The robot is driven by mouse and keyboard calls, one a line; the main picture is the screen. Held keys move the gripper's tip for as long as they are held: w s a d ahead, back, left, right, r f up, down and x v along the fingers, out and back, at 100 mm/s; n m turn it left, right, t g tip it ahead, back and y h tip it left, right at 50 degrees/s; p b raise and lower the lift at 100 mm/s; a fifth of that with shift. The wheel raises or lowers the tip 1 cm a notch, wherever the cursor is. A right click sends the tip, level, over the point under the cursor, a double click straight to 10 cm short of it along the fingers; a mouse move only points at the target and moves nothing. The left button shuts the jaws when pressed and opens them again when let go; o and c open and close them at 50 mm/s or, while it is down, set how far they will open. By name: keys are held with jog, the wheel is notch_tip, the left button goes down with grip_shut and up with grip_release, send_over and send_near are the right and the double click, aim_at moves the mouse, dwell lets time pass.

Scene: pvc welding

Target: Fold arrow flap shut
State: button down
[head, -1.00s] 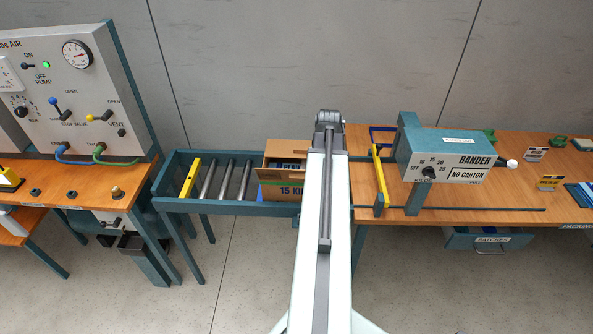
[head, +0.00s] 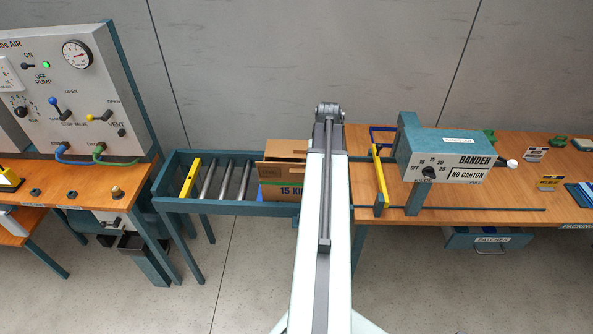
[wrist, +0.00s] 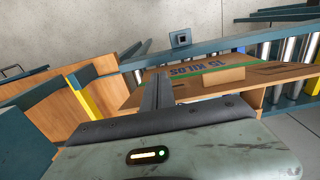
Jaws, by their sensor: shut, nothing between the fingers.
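The brown carton (head: 282,191) marked "15 KI…" sits on the roller conveyor, left of my arm in the head view. A brown flap (head: 283,170) with small print shows at its top, and I cannot see the contents behind it. The far panel of the carton rises behind that flap. In the wrist view the carton (wrist: 160,78) shows its "15 KILOS" side and a small tan flap (wrist: 222,77). I cannot tell which flap bears the arrow. My gripper (wrist: 157,92) is shut and empty, close to the carton; contact is unclear. In the head view my arm hides it.
The roller conveyor (head: 171,202) has a yellow bar (head: 190,178) across its left part. At right, a bander (head: 448,158) and a yellow upright (head: 381,178) stand on the wooden bench (head: 480,213). Open rollers lie left of the carton.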

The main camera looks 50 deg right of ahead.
jog(key=w+d, duration=0.7)
jog(key=d, duration=0.3)
jog(key=shift+d, duration=0.15)
dwell(0.8)
jog(key=shift+w+f, duration=0.1)
jog(key=shift+f, duration=0.15)
jog(key=shift+f+b, duration=2.9)
jog(key=shift+b, duration=0.25)
notch_tip(320, 180, up, 10)
jog(key=p, duration=1)
jog(key=shift+r, duration=0.1)
